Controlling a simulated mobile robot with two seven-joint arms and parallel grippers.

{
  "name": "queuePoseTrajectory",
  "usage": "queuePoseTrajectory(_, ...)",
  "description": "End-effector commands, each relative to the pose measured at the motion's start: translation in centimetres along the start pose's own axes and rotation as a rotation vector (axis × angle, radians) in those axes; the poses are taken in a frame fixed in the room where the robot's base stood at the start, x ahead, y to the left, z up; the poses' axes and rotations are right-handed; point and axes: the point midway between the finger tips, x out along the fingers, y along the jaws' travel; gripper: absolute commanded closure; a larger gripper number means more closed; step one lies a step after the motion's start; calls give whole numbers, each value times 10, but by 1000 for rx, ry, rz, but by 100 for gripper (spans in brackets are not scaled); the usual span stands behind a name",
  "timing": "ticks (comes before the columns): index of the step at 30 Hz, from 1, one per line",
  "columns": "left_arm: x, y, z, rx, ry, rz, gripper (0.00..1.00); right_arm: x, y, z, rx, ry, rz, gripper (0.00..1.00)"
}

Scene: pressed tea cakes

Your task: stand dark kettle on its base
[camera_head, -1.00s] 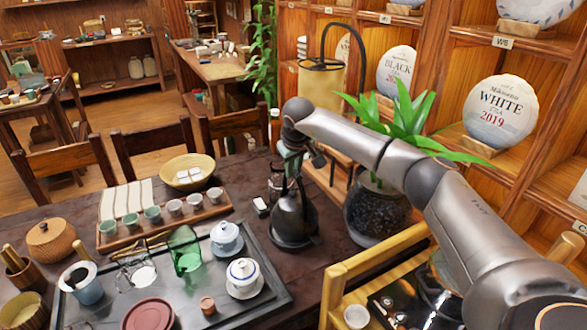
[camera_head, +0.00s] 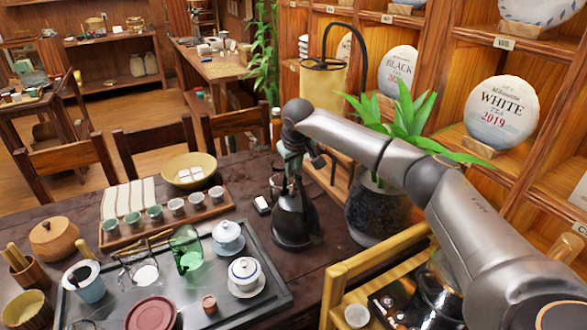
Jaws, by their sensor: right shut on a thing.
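The dark kettle (camera_head: 291,220) stands near the right end of the dark wooden table, to the right of the tea tray. It looks upright, on or directly over a dark round base (camera_head: 294,243); I cannot tell whether it is fully seated. My right gripper (camera_head: 293,170) comes down from above and is shut on the kettle's top handle. The fingers are partly hidden by the wrist and the handle. My left gripper is not in view.
A potted plant (camera_head: 377,212) stands close to the right of the kettle. The tea tray (camera_head: 262,303) holds lidded white cups and a green glass pitcher (camera_head: 186,249). A wooden cup tray (camera_head: 214,211) and a yellow bowl (camera_head: 189,170) lie left of the kettle.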

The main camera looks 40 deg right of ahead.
Motion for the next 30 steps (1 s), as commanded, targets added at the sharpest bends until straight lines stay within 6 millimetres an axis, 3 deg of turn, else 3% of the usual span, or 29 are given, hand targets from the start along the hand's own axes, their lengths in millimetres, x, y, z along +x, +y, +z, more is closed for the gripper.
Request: queuePoseTrajectory(30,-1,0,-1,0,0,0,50,3,-1,0,2,8,-1,100)
